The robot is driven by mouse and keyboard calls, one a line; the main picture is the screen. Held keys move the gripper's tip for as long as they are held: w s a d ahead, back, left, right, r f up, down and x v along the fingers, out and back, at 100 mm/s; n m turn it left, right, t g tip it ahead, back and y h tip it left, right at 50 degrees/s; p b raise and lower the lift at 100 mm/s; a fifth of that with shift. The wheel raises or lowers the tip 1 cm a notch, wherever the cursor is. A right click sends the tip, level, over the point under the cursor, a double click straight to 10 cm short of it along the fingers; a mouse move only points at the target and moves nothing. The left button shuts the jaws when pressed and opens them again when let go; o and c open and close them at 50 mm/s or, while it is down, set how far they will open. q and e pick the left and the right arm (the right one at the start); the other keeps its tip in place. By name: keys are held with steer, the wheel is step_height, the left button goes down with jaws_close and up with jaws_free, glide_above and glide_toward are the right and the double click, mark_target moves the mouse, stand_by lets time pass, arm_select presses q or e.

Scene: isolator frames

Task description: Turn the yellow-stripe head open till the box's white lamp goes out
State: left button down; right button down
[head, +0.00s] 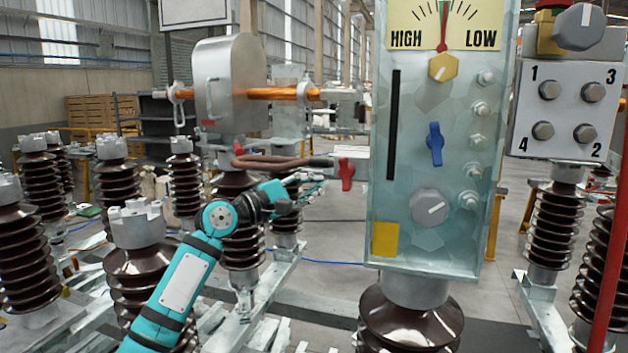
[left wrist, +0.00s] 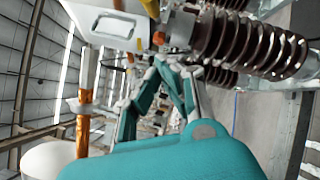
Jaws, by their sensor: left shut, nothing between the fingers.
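A grey metal head (head: 228,85) sits on a brown insulator left of centre, with an orange rod (head: 275,94) through it. I cannot make out a yellow stripe on it. A grey head on a ribbed insulator also shows in the left wrist view (left wrist: 108,22). The pale box (head: 435,200) with a HIGH–LOW dial stands right of centre. I cannot pick out a white lamp on it. My right gripper is not in view.
A grey box with numbered knobs (head: 565,108) stands at the right. Several brown insulators with notched metal caps (head: 136,224) crowd the left. A red pole (head: 610,240) stands at the right edge.

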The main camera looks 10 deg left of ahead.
arm_select(q)
steer(key=w+d+r+p, duration=0.2)
steer(key=w+d+p, duration=0.1)
steer(key=d+p, duration=0.2)
steer(key=shift+w+d+r, duration=0.2)
steer(key=shift+d+r, duration=0.15)
steer(key=shift+d, duration=0.9)
steer(key=shift+w, duration=0.1)
